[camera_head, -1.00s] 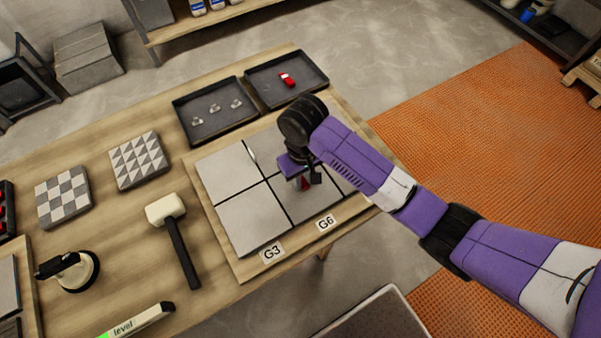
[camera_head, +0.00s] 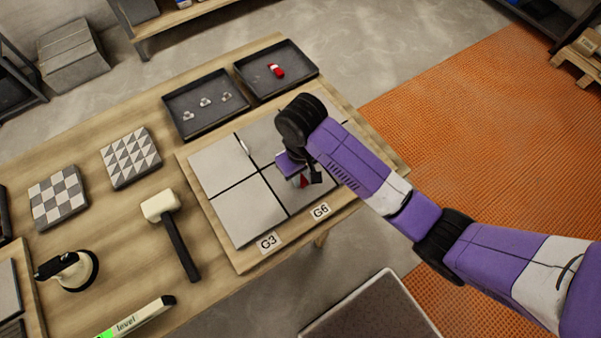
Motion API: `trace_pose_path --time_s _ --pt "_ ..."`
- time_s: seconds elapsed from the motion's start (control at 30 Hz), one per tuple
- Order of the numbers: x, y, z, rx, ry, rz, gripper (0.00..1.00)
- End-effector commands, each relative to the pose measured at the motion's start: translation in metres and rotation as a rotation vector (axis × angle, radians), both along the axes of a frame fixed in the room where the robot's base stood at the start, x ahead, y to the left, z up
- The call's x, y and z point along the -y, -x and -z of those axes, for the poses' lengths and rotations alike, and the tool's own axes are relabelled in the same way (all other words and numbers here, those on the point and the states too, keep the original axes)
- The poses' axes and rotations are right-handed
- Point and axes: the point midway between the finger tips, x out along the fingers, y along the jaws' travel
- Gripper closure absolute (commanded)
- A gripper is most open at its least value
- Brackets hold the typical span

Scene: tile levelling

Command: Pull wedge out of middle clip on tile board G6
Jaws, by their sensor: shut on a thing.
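The tile board (camera_head: 243,258) lies on the workbench with grey tiles in a grid, and the labels G3 (camera_head: 268,242) and G6 (camera_head: 320,210) are at its front edge. My gripper (camera_head: 303,181) points down over the G6 side of the board, low above the tiles. It is shut on a red wedge (camera_head: 304,182), of which only a small part shows below the jaws. The clip under it is hidden by the gripper. A small white clip (camera_head: 244,147) stands in the joint between the tiles further back left.
A dark tray (camera_head: 184,129) holds several pale clips. A second dark tray (camera_head: 300,83) holds a red wedge (camera_head: 277,71). A mallet (camera_head: 173,226), patterned tiles (camera_head: 130,158), a suction cup (camera_head: 68,272) and a level (camera_head: 137,318) lie to the left.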

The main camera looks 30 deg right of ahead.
Motion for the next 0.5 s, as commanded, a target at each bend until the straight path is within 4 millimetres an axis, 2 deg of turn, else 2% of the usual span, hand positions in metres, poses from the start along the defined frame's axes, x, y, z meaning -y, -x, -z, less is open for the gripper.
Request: trace_pose_path --time_s 0.17,0.5 --pt "0.000 0.000 -0.005 0.000 -0.001 0.000 1.00" --pt "0.000 0.000 -0.036 -0.001 -0.001 0.001 1.00"
